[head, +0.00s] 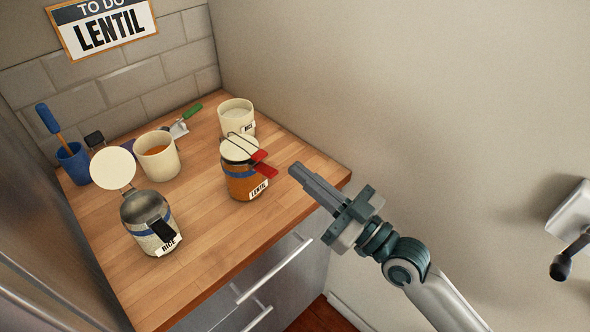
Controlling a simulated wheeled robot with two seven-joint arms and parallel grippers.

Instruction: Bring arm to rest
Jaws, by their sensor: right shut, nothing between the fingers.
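My right gripper (297,172) is shut and empty. It hangs over the right edge of the wooden counter (215,245), its fingers pointing left toward the lentil jar. The lentil jar (241,186) stands upright on the counter with a cream lid on top and a red-handled wire clasp (264,164). The gripper is to the right of the jar and apart from it. My left gripper is not in view.
An open rice jar (147,213) stands front left, its lid (113,168) raised. Two cream canisters (158,158) (236,115) stand behind. A blue cup (73,163) with a blue-handled tool and a green-handled scoop (186,117) are farther back. Steel drawer handles (274,271) project below the counter.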

